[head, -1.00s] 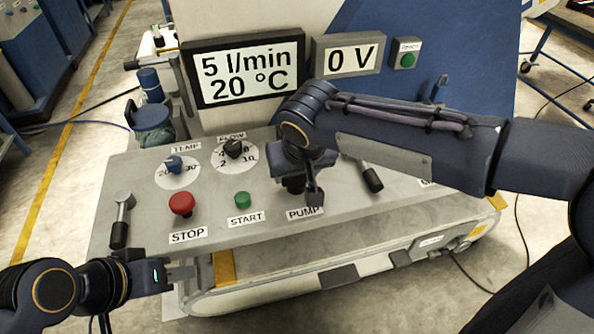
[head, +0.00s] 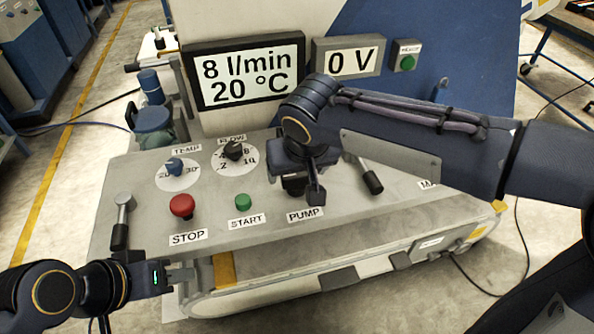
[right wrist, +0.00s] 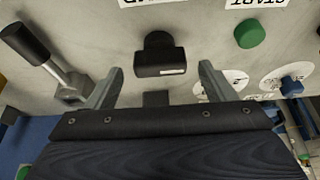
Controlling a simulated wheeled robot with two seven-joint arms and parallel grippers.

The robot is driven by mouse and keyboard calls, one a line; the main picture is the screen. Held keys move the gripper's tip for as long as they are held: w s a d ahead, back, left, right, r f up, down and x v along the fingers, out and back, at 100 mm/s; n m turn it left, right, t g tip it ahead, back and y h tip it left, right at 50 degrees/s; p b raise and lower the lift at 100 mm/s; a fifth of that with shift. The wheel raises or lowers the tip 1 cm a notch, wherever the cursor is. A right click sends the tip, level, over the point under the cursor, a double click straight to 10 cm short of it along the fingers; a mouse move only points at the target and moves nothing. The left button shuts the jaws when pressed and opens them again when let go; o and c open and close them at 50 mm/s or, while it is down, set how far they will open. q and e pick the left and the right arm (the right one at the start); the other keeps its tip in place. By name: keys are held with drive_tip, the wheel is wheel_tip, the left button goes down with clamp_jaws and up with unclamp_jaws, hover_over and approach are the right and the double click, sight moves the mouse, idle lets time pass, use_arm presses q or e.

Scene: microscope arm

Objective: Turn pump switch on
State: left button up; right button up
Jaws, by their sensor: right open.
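The black pump switch (right wrist: 159,58) is on the grey panel, between and just beyond the fingertips of my right gripper (right wrist: 161,70) in the right wrist view. The fingers are open, one on each side, with a visible gap to the switch. In the head view my right gripper (head: 306,182) points down above the PUMP label (head: 305,215) and mostly hides the switch. The display (head: 245,78) reads 8 l/min and 20 °C. My left gripper (head: 182,277) is at the panel's front left, away from the switch; its jaw opening is unclear.
A red STOP button (head: 182,205), a green START button (head: 243,202), a TEMP knob (head: 174,165) and a FLOW knob (head: 234,150) lie left of the switch. A black-handled lever (head: 371,180) stands close on the right. A second display (head: 349,62) reads 0 V.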

drive_tip(key=v, duration=0.6)
drive_tip(key=shift+r, duration=0.1)
drive_tip(key=s+d+f+m+y+p, duration=0.1)
drive_tip(key=s+d+m+p, duration=0.15)
drive_tip(key=s+d, duration=0.45)
drive_tip(key=s+d+m+y+p, duration=0.1)
drive_tip(key=s+d+p, duration=0.25)
drive_tip(key=d, duration=0.75)
drive_tip(key=s+d+f+m+t+p, duration=0.1)
drive_tip(key=s+f, duration=0.1)
drive_tip(key=s, duration=0.4)
drive_tip(key=shift+d+f+y, duration=0.3)
drive_tip(key=shift+d+f, duration=0.05)
drive_tip(key=shift+f, duration=0.05)
